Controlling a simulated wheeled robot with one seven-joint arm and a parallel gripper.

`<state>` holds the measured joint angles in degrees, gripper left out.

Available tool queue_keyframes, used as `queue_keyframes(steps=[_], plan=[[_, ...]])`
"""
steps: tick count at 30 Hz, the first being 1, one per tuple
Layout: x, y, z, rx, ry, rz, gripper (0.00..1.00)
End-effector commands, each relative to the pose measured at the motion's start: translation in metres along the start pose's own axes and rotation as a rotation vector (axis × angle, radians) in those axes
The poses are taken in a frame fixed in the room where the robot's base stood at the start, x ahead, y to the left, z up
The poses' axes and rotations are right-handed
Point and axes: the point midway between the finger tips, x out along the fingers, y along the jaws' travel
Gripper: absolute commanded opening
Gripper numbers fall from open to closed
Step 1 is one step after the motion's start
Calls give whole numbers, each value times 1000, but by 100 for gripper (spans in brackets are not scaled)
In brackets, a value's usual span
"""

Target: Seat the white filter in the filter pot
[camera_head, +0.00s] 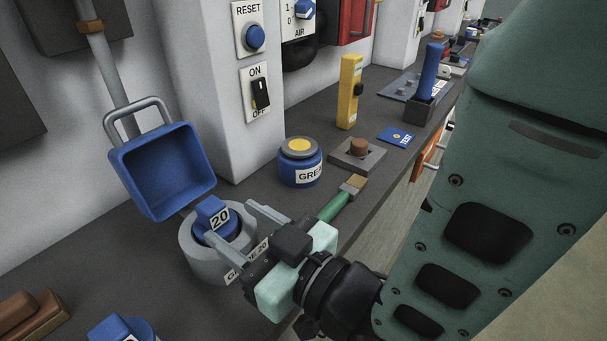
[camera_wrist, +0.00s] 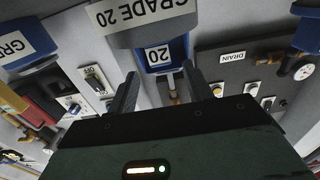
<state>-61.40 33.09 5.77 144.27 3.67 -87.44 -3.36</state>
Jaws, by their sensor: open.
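A round pale grey holder (camera_head: 203,263) labelled "GRADE 20" stands on the bench at lower centre. A blue piece with a block-shaped top (camera_head: 211,209) marked "20" sits in it. In the wrist view the blue piece (camera_wrist: 176,46) lies ahead of the fingers and the grey holder (camera_wrist: 140,39) shows at the top. My gripper (camera_head: 228,220) is open and empty, its fingers reaching either side of the blue top. I cannot tell whether they touch it. I cannot pick out a plainly white filter, nor tell which thing is the filter pot.
A blue square open box (camera_head: 165,172) with a handle hangs at left by the pipe. Another blue piece (camera_head: 123,329) is lower left.

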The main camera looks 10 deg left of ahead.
Motion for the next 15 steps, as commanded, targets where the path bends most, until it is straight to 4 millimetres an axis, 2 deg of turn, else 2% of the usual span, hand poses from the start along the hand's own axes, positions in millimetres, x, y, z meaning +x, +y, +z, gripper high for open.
queue_keyframes(steps=[1,15], plan=[[0,0,-7,0,-5,-1,50],[-14,0,-7,-1,-6,-1,50]])
